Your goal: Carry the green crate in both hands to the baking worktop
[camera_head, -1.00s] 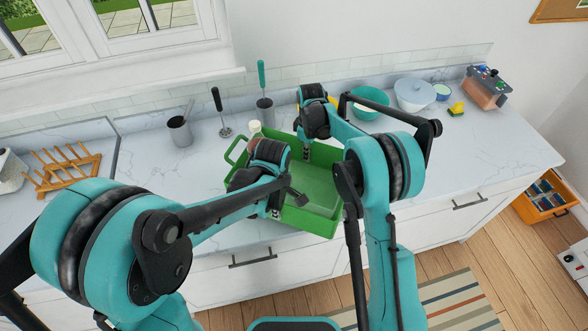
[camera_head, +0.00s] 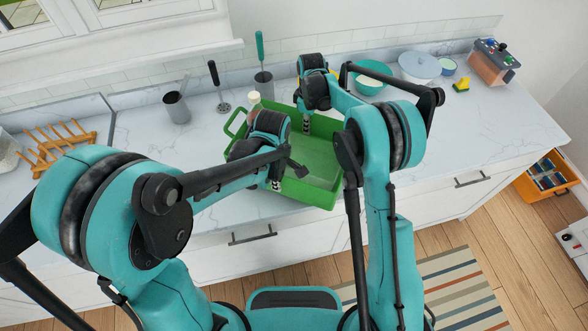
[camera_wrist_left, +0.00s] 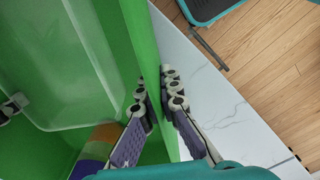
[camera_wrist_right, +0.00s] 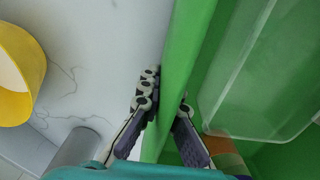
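The green crate (camera_head: 320,190) sits near the front edge of the white marbled counter. It also shows in the left wrist view (camera_wrist_left: 125,35) and the right wrist view (camera_wrist_right: 180,50). My left gripper (camera_head: 277,183) is at its near wall; in the left wrist view its fingers (camera_wrist_left: 156,98) lie on both sides of that wall, closed on it. My right gripper (camera_head: 306,124) is at the far wall, its fingers (camera_wrist_right: 167,105) likewise closed on both sides. My arms hide part of the crate. I cannot tell which surface is the baking worktop.
A grey utensil cup (camera_head: 177,107), a masher (camera_head: 217,90), a wooden rack (camera_head: 60,145), a teal bowl (camera_head: 372,78) and a white lidded bowl (camera_head: 418,67) stand on the counter. A striped rug (camera_head: 455,295) lies on the floor.

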